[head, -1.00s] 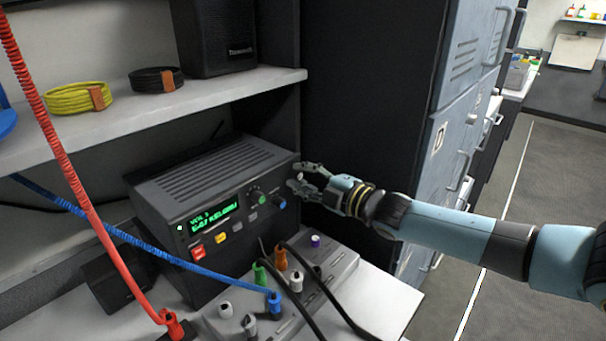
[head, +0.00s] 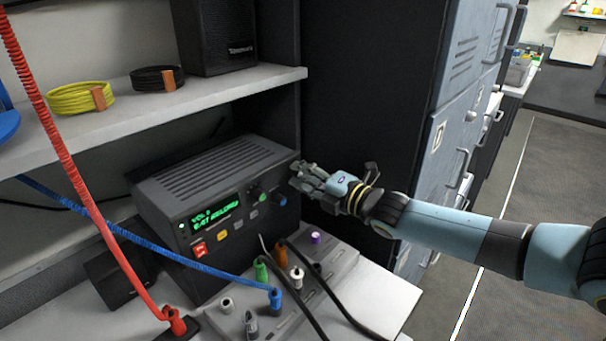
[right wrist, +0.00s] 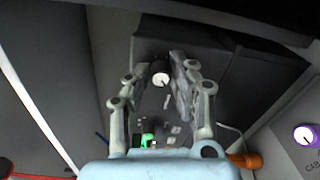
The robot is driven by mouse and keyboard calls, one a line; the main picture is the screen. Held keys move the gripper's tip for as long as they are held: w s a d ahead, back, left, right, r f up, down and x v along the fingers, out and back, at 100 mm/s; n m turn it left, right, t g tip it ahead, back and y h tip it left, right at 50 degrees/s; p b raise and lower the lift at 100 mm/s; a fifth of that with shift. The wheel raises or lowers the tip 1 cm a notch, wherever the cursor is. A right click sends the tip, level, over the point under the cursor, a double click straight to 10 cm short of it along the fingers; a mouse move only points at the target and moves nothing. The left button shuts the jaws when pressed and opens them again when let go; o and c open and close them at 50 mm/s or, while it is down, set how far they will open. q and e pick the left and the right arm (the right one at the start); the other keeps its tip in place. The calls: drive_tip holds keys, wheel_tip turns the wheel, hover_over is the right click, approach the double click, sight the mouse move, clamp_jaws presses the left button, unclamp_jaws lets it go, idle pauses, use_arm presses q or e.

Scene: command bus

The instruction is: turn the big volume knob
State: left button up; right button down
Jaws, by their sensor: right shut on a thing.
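The dark radio unit (head: 165,215) with a green display (head: 215,217) sits under the shelf in the head view. My right gripper (head: 299,178) is at the right end of its front panel, and its fingers hide the big volume knob there. In the right wrist view the knob's pale round face with a dark mark (right wrist: 161,74) shows between the two fingertips of my right gripper (right wrist: 160,80). The gripper is shut on the knob. The display reads "VOL" with a digit too small to tell. My left gripper is not in view.
A patch panel (head: 335,262) with coloured plugs and black cables lies in front of the radio. A red coiled cable (head: 60,150) and a blue cable (head: 150,243) cross at the left. Blue-grey lockers (head: 455,130) stand behind my right arm. A shelf edge (head: 220,95) runs above.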

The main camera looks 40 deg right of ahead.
drive_tip(key=shift+f, duration=0.15)
drive_tip(key=c, duration=1.1)
unclamp_jaws()
drive_tip(key=shift+c, duration=0.2)
drive_tip(key=shift+s, duration=0.1)
drive_tip(key=s, duration=1.1)
drive_tip(key=shift+s+d+r, duration=0.25)
drive_tip(key=shift+s+d, duration=0.15)
drive_tip(key=shift+d, duration=0.05)
